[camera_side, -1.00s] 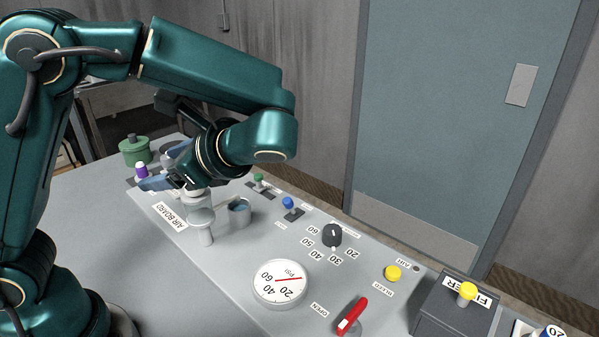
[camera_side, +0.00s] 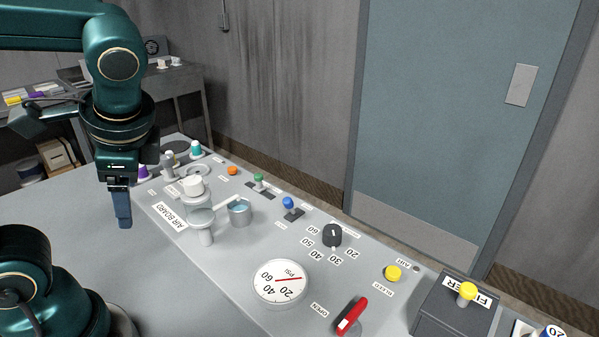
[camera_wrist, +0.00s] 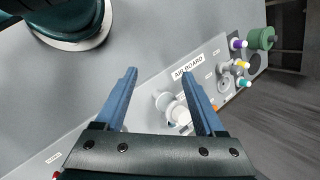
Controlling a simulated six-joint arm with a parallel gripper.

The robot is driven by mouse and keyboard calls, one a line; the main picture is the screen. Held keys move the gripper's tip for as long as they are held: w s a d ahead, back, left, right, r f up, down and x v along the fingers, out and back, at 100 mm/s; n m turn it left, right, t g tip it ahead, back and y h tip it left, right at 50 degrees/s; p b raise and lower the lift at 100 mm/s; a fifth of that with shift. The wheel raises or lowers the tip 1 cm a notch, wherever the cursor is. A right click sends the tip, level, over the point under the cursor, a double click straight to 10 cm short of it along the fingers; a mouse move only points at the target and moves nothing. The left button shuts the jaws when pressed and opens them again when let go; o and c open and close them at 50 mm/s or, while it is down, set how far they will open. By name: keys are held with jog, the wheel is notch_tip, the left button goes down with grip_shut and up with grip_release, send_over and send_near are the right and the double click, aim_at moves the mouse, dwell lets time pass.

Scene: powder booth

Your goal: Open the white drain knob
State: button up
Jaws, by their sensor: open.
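The white knob (camera_side: 191,185) tops a pale fitting at the left end of the grey board in the side view. In the wrist view a white knob (camera_wrist: 180,115) shows between my fingers' lines, close to the right finger. I cannot read a drain label or tell how far the knob is turned. My gripper (camera_side: 122,222) points down over the bare table, left of the board and apart from the knob. In the wrist view my gripper (camera_wrist: 159,73) is open with nothing between its two blue fingers.
A cup with blue inside (camera_side: 239,212) stands right of the knob. A gauge (camera_side: 280,282), black dial (camera_side: 332,235), red lever (camera_side: 352,315) and yellow knob (camera_side: 393,273) line the board. A purple-topped fitting (camera_side: 142,172) is near my gripper. The table's front left is bare.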

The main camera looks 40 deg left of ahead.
jog(key=w+d+f+n+t+h, duration=0.1)
jog(key=d+n+t+h, duration=0.4)
jog(key=d+n, duration=0.2)
jog(key=shift+d+f+t+h, duration=0.3)
jog(key=shift+d, duration=0.05)
jog(key=shift+w+d+f+m, duration=0.15)
jog(key=shift+w+f+m, duration=0.15)
jog(key=shift+m, duration=0.3)
